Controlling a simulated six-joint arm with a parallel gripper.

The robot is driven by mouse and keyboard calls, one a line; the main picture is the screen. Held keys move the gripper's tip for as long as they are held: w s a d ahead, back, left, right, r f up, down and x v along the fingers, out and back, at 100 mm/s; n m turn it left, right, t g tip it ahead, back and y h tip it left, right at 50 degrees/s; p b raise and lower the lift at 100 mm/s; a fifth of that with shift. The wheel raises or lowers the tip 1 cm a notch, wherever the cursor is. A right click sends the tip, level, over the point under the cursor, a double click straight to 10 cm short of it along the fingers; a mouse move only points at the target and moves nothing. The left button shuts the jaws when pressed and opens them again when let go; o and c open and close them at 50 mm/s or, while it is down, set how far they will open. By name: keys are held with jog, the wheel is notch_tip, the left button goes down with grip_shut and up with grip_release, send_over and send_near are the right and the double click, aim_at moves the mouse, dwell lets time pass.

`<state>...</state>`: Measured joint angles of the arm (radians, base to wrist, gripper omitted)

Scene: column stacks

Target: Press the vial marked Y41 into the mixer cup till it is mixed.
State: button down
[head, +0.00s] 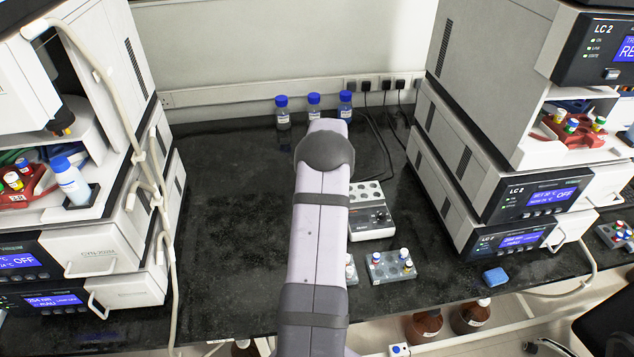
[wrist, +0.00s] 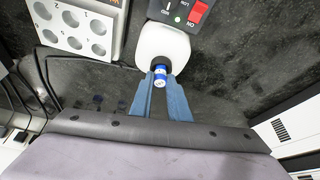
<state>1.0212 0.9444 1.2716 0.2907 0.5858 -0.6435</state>
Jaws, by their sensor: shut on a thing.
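My gripper (wrist: 161,88) is shut on a small vial (wrist: 160,77) with a blue and white top, in the wrist view. Its mark is too small to read. The vial sits at the dark cup (wrist: 161,63) of the white mixer (wrist: 162,42). From this angle I cannot tell whether the vial touches the cup or how firmly. The mixer has a red switch (wrist: 198,13) with ON printed by it. In the head view my arm hides the mixer and my gripper.
A block with several wells (head: 371,211) stands right of my arm; it also shows in the wrist view (wrist: 82,28). A vial rack (head: 391,267) is in front of it. Blue-capped bottles (head: 314,104) stand at the back wall. Instrument stacks flank both sides. The bench at left is clear.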

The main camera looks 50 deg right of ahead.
jog(key=shift+r, duration=0.1)
jog(key=shift+r+p, duration=1.75)
jog(key=shift+r, duration=1.2)
jog(key=w+a+r+n, duration=0.2)
jog(key=w+a, duration=0.3)
jog(key=a, duration=0.8)
jog(key=w+a+r+n, duration=0.15)
jog(key=w+a, duration=0.45)
jog(key=a, duration=0.6)
jog(key=s+a+r+n+y, duration=0.1)
jog(key=s+a, duration=0.2)
jog(key=a, duration=0.9)
jog(key=s+a+r+n+y, duration=0.1)
jog(key=s+a+n, duration=0.1)
jog(key=a, duration=1.1)
jog(key=shift+s+t, duration=0.4)
jog(key=shift+s, duration=0.1)
jog(key=shift+f, duration=0.1)
